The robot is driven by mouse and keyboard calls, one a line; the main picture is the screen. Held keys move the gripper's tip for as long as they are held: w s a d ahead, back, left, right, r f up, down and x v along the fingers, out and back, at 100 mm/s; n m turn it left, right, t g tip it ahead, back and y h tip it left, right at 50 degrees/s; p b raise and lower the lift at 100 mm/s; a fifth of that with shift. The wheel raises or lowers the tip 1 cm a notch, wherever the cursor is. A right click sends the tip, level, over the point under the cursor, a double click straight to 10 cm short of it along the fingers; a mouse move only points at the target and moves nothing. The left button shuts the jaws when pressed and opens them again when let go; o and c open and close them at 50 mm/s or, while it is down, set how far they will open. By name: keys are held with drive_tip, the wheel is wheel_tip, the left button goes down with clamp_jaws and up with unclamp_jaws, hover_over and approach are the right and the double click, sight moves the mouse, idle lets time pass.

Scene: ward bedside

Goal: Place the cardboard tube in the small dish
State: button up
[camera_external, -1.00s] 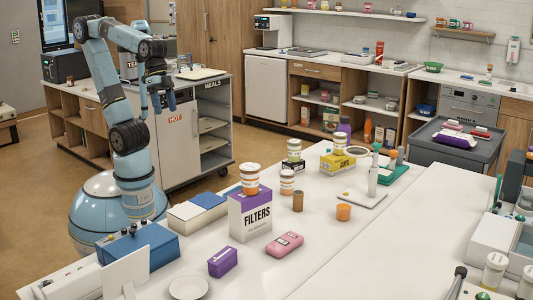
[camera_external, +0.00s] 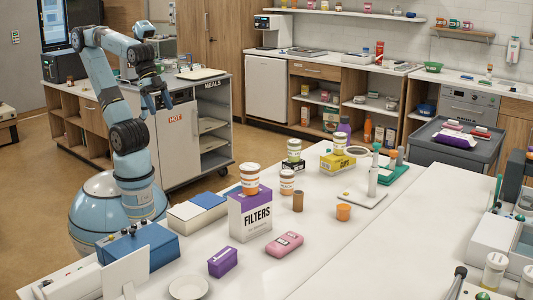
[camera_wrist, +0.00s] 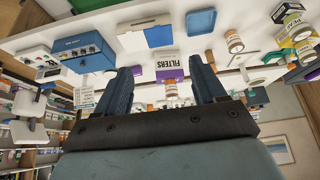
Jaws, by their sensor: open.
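The cardboard tube (camera_external: 298,201) is a small brown cylinder standing upright on the white table, right of the FILTERS box. The small dish (camera_external: 188,288) is a shallow white round dish at the table's near edge, and its inside looks empty. My gripper (camera_external: 157,102) is open and empty, raised well to the left of the table, far from both. In the wrist view my gripper (camera_wrist: 163,72) shows two dark blue fingers spread apart with nothing held between them. I cannot pick out the tube or the dish clearly in the wrist view.
The FILTERS box (camera_external: 250,217), with an orange jar (camera_external: 250,180) on top, stands left of the tube. A purple box (camera_external: 223,262) and a pink device (camera_external: 285,244) lie near the dish. A blue box (camera_external: 140,247) sits at the table's left.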

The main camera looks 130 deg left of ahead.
drive_tip(key=w+a+n+t+y, duration=0.15)
drive_tip(key=w+a, duration=0.25)
drive_tip(key=w, duration=1.2)
drive_tip(key=t, duration=0.6)
hover_over(300, 192)
drive_tip(key=s, duration=0.2)
drive_tip(key=shift+n+y, duration=0.35)
drive_tip(key=shift+y, duration=0.1)
drive_tip(key=f, duration=2.1)
drive_tip(key=shift+w+d+f, duration=0.1)
drive_tip(key=shift+w+d, duration=0.1)
drive_tip(key=shift+d, duration=0.2)
drive_tip(key=shift+a+f+t, duration=0.15)
drive_tip(key=shift+f+t, duration=0.1)
drive_tip(key=shift+f, duration=2.05)
wheel_tip(300, 192, down, 2)
drive_tip(key=shift+f, duration=0.15)
drive_tip(key=shift+f+x, duration=0.2)
drive_tip(key=shift+x, duration=0.8)
drive_tip(key=shift+w+a+f, duration=0.1)
drive_tip(key=shift+w+f, duration=0.1)
drive_tip(key=shift+w, duration=0.35)
drive_tip(key=c, duration=1.1)
